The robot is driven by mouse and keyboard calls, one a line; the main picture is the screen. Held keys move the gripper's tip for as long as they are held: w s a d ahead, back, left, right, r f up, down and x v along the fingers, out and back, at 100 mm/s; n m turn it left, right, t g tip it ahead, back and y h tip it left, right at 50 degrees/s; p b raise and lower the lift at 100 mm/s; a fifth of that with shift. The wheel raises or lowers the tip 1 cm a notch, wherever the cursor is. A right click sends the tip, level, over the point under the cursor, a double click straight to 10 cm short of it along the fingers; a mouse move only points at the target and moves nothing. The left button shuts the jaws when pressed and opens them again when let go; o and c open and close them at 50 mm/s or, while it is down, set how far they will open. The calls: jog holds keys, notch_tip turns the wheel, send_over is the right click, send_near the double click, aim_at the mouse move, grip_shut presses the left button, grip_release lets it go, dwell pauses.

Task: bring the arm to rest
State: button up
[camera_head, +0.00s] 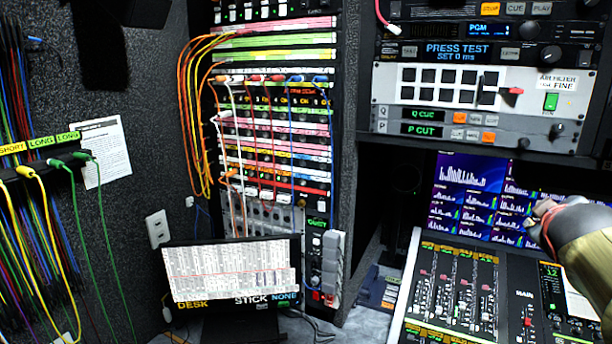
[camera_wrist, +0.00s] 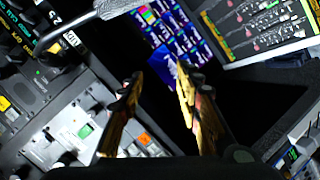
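My gripper (camera_wrist: 158,90) shows in the wrist view as two gold-coloured fingers reaching up from the bottom edge. The fingers are apart, with a dark gap between them, and I see nothing held there. Behind them are a dark area and the blue and purple screen (camera_wrist: 176,40). The gripper's fingers cannot be made out in the head view. An olive and tan arm-like shape (camera_head: 590,250) comes in at that view's right edge, in front of the screen (camera_head: 470,200) and the mixing desk (camera_head: 450,290); I cannot tell whose it is.
A rack of units (camera_head: 480,100) stands at upper right of the head view. A patch bay (camera_head: 270,130) with orange, yellow and white cables fills the middle. A labelled monitor (camera_head: 230,275) stands below it. Loose cables (camera_head: 45,230) hang at left.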

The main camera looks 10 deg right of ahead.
jog(key=s+a+f+m+g+y, duration=0.2)
jog(key=s+a+f, duration=0.2)
jog(key=a+f, duration=0.4)
jog(key=s+a+f+m+g+y, duration=0.2)
jog(key=s+a+f+m+y, duration=0.15)
jog(key=a+f, duration=0.45)
jog(key=s+a+f+n+y, duration=0.1)
jog(key=s+a+f, duration=0.2)
jog(key=a, duration=0.2)
jog(key=s+a+f+y, duration=0.1)
jog(key=s+a+f, duration=0.2)
jog(key=a, duration=0.3)
jog(key=s+a+f+n+g+y, duration=0.1)
jog(key=s+a+f+y, duration=0.1)
jog(key=s+a+f, duration=0.1)
jog(key=a+f, duration=0.1)
jog(key=a, duration=0.1)
jog(key=shift+s+a+n, duration=0.2)
jog(key=shift+a+n, duration=0.15)
